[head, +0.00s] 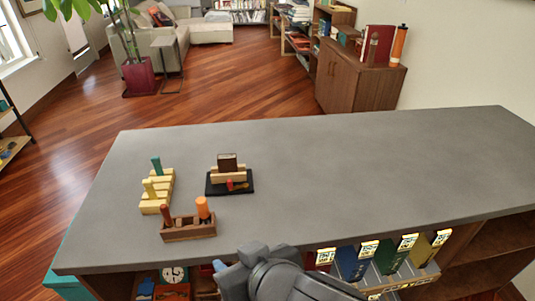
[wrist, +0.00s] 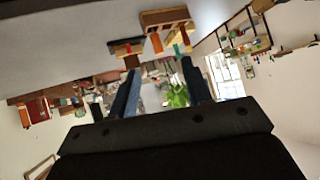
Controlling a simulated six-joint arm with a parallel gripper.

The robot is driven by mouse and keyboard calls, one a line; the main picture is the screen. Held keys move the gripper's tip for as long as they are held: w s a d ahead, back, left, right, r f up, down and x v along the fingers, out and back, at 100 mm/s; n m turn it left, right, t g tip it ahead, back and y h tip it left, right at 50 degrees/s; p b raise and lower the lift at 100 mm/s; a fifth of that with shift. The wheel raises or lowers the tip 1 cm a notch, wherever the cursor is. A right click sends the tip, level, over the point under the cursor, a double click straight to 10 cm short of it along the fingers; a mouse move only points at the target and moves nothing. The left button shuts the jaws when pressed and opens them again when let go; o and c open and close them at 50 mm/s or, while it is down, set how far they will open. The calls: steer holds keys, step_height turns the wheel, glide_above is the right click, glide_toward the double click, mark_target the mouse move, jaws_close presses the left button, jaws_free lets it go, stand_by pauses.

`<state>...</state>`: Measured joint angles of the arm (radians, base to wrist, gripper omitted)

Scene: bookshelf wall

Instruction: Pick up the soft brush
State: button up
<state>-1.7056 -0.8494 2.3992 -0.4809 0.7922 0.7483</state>
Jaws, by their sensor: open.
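I cannot tell for sure which item is the soft brush. A brown wooden holder (head: 188,229) on the grey counter (head: 330,165) has a dark red handle (head: 166,213) and an orange handle (head: 203,207) standing in it. Behind it, a yellow slatted rack (head: 157,192) holds a green handle (head: 156,164) and a yellow handle (head: 149,189). My gripper (wrist: 160,72) is open and empty in the wrist view. The holder (wrist: 167,19) and orange handle (wrist: 156,43) show beyond the fingertips. In the head view my arm is at the counter's front edge.
A black base (head: 215,189) with a light wooden stand and a dark brown block (head: 227,162) sits right of the rack, with a small red item (head: 229,184) in front. Coloured binders (head: 388,256) stand on a shelf below the front edge. The counter's right side is clear.

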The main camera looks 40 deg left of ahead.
step_height(320, 180, up, 6)
steer(key=n+g+h, duration=0.3)
steer(key=n+h, duration=0.2)
steer(key=h, duration=0.5)
glide_above(163, 206)
steer(key=f, duration=1.2)
steer(key=shift+w+f, duration=0.1)
steer(key=shift+w, duration=0.2)
steer(key=shift+s+f, duration=0.15)
steer(key=shift+f, duration=1.15)
steer(key=shift+s+f, duration=0.15)
steer(key=shift+f, duration=1.15)
jaws_close()
